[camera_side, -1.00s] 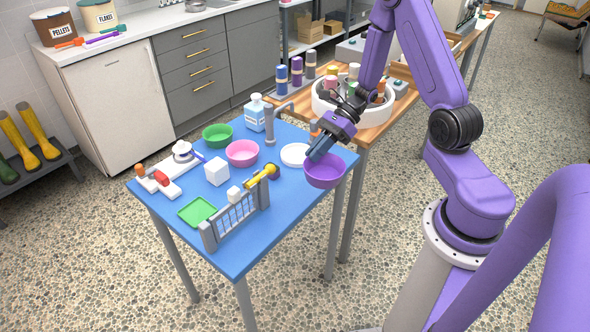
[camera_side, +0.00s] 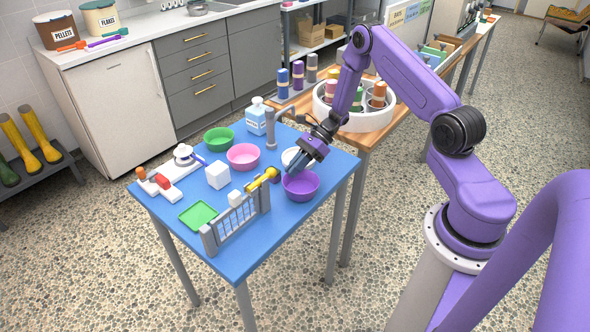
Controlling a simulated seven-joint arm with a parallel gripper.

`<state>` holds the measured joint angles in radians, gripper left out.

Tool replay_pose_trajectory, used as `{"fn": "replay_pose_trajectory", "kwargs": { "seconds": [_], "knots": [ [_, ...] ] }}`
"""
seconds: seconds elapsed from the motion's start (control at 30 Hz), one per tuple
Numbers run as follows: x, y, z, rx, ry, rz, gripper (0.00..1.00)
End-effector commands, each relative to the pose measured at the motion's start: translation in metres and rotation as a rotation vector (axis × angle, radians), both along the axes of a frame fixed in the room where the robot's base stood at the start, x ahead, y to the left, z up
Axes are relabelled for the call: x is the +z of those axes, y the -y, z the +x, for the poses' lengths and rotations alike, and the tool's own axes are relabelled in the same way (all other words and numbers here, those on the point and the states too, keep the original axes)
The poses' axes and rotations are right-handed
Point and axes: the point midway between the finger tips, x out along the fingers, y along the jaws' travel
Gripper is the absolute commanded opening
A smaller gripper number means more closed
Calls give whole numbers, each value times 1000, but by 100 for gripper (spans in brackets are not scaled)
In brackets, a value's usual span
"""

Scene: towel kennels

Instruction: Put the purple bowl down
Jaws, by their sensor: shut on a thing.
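The purple bowl (camera_side: 301,188) is upright at the right part of the blue table (camera_side: 330,170). My gripper (camera_side: 292,171) reaches down from the upper right and is shut on the bowl's far-left rim. The bowl is at or very near the table top; I cannot tell whether its base touches.
A small grey gate (camera_side: 236,222) stands at the front. The table's right edge is close, with bare surface in front of the bowl.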

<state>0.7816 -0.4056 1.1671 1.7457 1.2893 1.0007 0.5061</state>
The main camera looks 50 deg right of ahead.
Motion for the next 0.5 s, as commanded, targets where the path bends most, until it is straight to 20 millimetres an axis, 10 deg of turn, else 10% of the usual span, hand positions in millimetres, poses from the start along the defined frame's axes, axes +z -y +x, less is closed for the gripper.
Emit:
{"fn": "replay_pose_trajectory", "kwargs": {
  "seconds": [0.47, 0.5],
  "knots": [
    [-10, 0, 0, 0, 2, 0, 0],
    [-11, 0, 0, 0, 2, -1, 15]
  ]
}}
